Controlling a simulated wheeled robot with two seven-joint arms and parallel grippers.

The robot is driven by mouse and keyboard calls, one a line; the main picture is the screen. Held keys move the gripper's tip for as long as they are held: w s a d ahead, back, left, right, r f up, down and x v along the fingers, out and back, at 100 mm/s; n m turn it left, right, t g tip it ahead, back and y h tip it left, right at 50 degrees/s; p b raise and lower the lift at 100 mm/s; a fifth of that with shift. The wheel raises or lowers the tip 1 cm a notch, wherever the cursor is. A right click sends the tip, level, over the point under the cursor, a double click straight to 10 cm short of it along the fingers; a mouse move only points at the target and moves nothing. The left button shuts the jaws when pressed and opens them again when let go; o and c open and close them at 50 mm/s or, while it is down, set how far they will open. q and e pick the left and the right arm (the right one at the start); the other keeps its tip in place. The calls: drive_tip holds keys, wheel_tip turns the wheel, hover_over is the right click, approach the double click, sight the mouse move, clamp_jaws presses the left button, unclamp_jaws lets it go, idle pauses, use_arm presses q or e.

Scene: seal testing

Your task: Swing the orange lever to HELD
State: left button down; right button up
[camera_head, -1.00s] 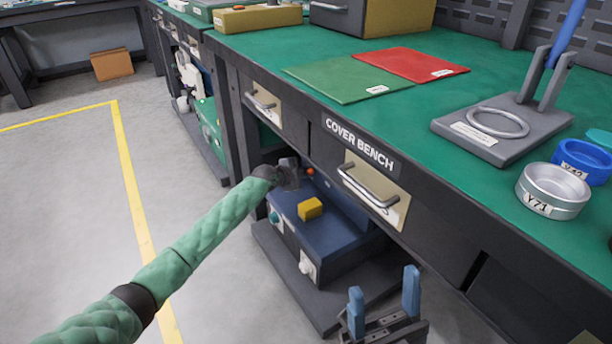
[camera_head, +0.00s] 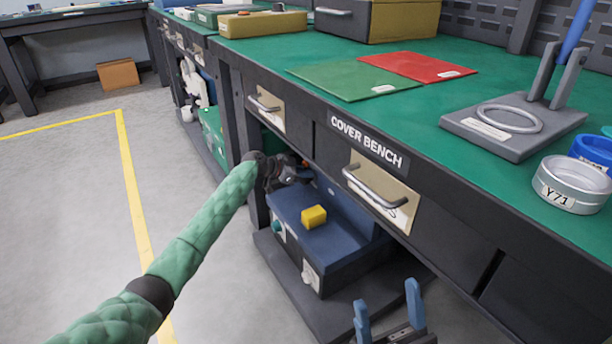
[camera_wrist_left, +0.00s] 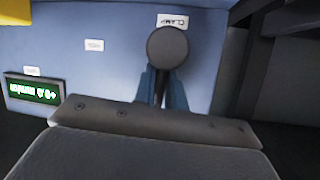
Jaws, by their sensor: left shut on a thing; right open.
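The blue machine (camera_head: 325,240) sits on a low shelf under the bench, with a yellow block (camera_head: 314,217) on top. My left gripper (camera_head: 292,172) is at its far upper part, under the bench edge. In the left wrist view, its blue fingers (camera_wrist_left: 162,88) are shut on the lever, whose round end (camera_wrist_left: 167,47) looks dark and stands by a label reading CLAMP. No HELD mark is readable. My right gripper (camera_head: 388,316) is open and empty at the bottom.
The bench front with drawer handles (camera_head: 376,187) overhangs the machine closely. A green display (camera_wrist_left: 33,90) is on the machine's face. A grey fixture (camera_head: 515,125) and a metal ring Y71 (camera_head: 570,185) stand on the bench. The floor at left is clear.

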use_arm(q)
drive_tip(key=shift+w+a+f+n, duration=0.1)
drive_tip(key=shift+w+a+n, duration=0.05)
drive_tip(key=shift+n, duration=0.15)
drive_tip(key=shift+h, duration=0.3)
drive_tip(key=shift+a+g, duration=0.1)
drive_tip(key=shift+g, duration=0.2)
drive_tip(key=c, duration=1.5)
unclamp_jaws()
drive_tip(key=shift+o, duration=0.2)
